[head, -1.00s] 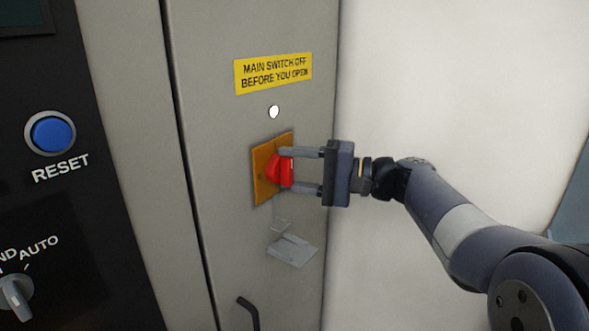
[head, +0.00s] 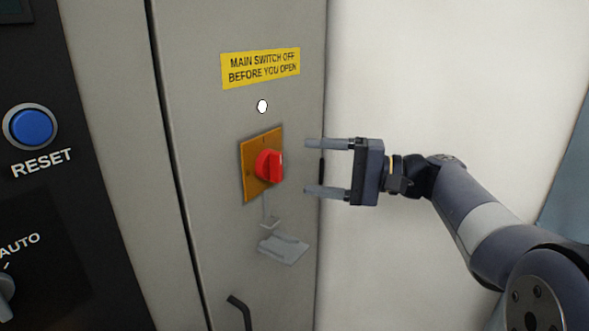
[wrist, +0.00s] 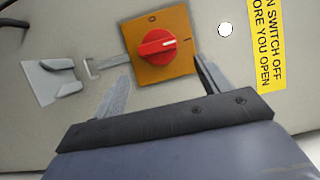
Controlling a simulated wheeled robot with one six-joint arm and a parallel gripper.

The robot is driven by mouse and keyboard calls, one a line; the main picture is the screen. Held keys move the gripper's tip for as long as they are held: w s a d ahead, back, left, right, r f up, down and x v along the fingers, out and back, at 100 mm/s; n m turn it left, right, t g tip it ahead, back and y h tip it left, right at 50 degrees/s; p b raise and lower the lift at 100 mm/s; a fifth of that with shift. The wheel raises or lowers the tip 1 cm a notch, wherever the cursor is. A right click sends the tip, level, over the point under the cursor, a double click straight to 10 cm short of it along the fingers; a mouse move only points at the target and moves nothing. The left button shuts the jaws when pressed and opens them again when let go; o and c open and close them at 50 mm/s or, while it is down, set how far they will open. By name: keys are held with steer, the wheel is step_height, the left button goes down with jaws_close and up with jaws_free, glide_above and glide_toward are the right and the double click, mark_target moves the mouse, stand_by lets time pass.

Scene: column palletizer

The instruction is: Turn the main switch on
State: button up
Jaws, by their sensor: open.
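The main switch is a red rotary knob (head: 269,166) on an orange plate (head: 248,172) on the grey cabinet door. In the wrist view the knob (wrist: 157,47) has its white pointer line toward the right, the side of the white lamp, which is upward on the cabinet.
A white lamp (head: 262,106) and a yellow warning label (head: 261,67) are above the switch. A grey hasp (head: 283,248) hangs below it, with a dark handle (head: 240,310) lower down. A blue RESET button (head: 31,127) is at left. A pale wall is at right.

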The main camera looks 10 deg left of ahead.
mark_target(273, 166)
steer(key=d, duration=0.4)
steer(key=shift+d, duration=0.1)
steer(key=a+p, duration=0.1)
steer(key=a, duration=0.9)
steer(key=shift+a, duration=0.4)
steer(key=shift+d, duration=0.1)
